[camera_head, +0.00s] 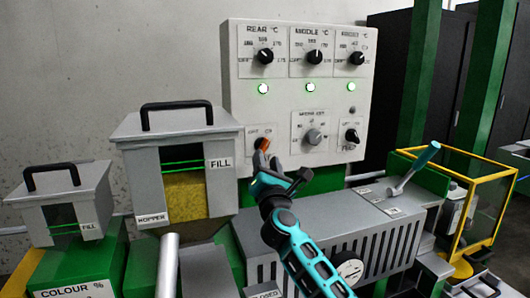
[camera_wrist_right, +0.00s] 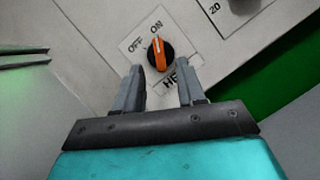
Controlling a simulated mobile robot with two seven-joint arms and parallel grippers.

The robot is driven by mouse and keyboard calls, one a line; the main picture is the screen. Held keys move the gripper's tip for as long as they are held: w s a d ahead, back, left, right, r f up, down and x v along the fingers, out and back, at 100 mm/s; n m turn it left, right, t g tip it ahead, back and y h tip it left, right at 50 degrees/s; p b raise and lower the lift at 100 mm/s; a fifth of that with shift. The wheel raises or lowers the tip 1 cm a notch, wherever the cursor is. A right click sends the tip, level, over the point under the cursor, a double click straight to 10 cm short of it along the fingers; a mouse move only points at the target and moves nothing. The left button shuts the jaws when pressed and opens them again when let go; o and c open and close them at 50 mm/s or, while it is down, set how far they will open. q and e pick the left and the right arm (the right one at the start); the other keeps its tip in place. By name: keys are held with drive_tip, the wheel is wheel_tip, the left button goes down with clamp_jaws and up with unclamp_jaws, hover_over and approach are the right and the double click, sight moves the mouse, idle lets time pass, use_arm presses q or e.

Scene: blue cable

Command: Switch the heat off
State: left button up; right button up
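The heat switch (camera_wrist_right: 160,54) is a round black knob with an orange bar on a pale plate marked OFF, ON and a partly hidden HEAT label. Its orange bar points up in the right wrist view, towards ON. In the head view the orange knob (camera_head: 262,144) shows at the lower left of the control panel. My right gripper (camera_wrist_right: 161,80) is open and empty. Its fingers are spread just below the knob in the wrist view, with the knob between their lines; I cannot tell whether they touch the panel. My left gripper is not in view.
The control panel (camera_head: 238,90) carries several other dials and three lit green lamps. A grey hopper (camera_head: 135,180) stands left of my right gripper. A slotted grey housing (camera_head: 340,225) lies below. A teal-handled lever (camera_head: 415,166) and a yellow-framed guard (camera_head: 470,170) stand right.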

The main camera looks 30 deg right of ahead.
sight(264, 150)
drive_tip(key=shift+x, duration=2)
clamp_jaws()
